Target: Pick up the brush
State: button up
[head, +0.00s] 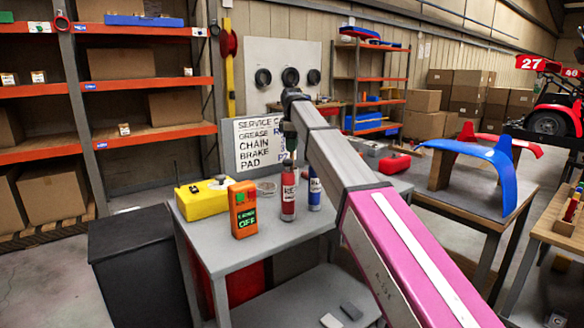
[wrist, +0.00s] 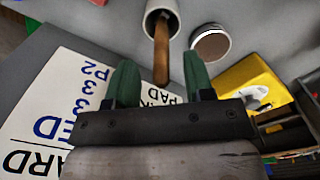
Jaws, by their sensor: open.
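The brush (wrist: 162,58) shows in the wrist view as a brown wooden handle sticking out of a round white cup (wrist: 151,28). Its lower end is hidden in the cup. My gripper (wrist: 159,72) is open, with one green finger on each side of the handle's line and the handle's end between them. Neither finger visibly touches it. In the head view my gripper (head: 289,143) points down above the grey service table (head: 255,240), over the red bottle.
A red bottle (head: 288,193), a blue bottle (head: 314,190), an orange device (head: 242,210) and a yellow box (head: 202,199) stand close together on the table. An open round tin (wrist: 211,44) stands beside the cup. A service sign (head: 262,143) rises behind.

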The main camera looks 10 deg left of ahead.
notch_tip(320, 180, down, 3)
jog(key=shift+s+r, duration=0.1)
grip_shut()
